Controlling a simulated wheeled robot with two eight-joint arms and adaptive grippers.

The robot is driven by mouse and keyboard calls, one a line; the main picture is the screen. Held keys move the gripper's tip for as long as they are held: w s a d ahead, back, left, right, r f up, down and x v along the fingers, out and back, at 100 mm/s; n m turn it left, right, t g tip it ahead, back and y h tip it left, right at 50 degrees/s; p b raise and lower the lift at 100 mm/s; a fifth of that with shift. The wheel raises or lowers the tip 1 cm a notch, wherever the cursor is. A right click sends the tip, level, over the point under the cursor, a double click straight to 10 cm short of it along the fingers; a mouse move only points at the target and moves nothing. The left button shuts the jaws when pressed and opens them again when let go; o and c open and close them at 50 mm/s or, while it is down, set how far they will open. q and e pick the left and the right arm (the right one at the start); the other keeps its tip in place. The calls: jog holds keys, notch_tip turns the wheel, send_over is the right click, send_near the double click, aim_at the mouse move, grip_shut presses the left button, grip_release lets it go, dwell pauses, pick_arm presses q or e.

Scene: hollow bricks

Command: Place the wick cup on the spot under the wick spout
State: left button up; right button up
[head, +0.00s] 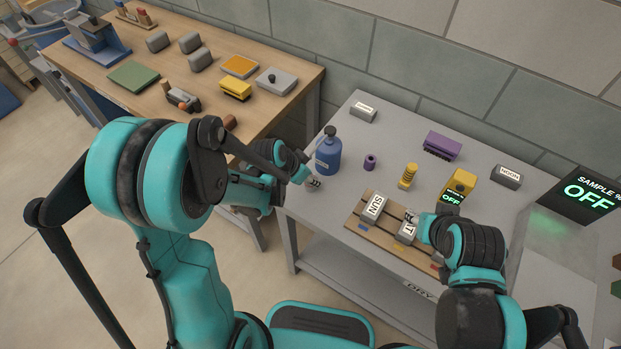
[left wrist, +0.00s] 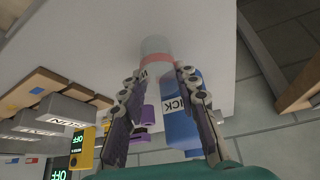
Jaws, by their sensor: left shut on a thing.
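The blue bottle (head: 328,156), labelled WICK in the left wrist view (left wrist: 180,128), stands upright at the grey table's left end, with a dark pump top. My left gripper (head: 309,182) is beside the bottle, at the table's left edge. It is shut on a small pale cup with a red band (left wrist: 156,47), held between the fingertips (left wrist: 160,75). In the head view the cup is mostly hidden by the gripper. The spot under the spout cannot be made out. My right gripper (head: 425,228) is at a grey block (head: 407,222) on the wooden rack; its fingers are unclear.
The wooden rack (head: 362,228) also holds a grey SUN block (head: 373,206). A purple ring (head: 370,162), a yellow coil (head: 408,175) and a yellow OFF device (head: 459,185) stand right of the bottle. A wooden table (head: 205,95) with several blocks is at the upper left.

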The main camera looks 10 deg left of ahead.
pick_arm(q)
jog(key=shift+s, duration=0.1)
jog(key=shift+f, duration=0.15)
jog(key=o, duration=0.9)
jog(key=shift+o, duration=0.2)
jog(key=shift+r, duration=0.2)
jog(key=shift+a+r, duration=0.1)
jog(key=shift+r, duration=0.2)
jog(key=s+a+r+n+t+y+p, duration=0.1)
jog(key=s+a+r+n+p, duration=0.1)
jog(key=s+r, duration=0.5)
jog(key=s+a+r+n+t+y+p, duration=0.1)
jog(key=s+a+r+n+y+p, duration=0.1)
jog(key=s+a+r+n, duration=0.3)
jog(key=s+r, duration=0.3)
jog(key=r, duration=0.4)
jog(key=shift+s+a+n+y, duration=0.15)
jog(key=shift+s+n+y, duration=0.15)
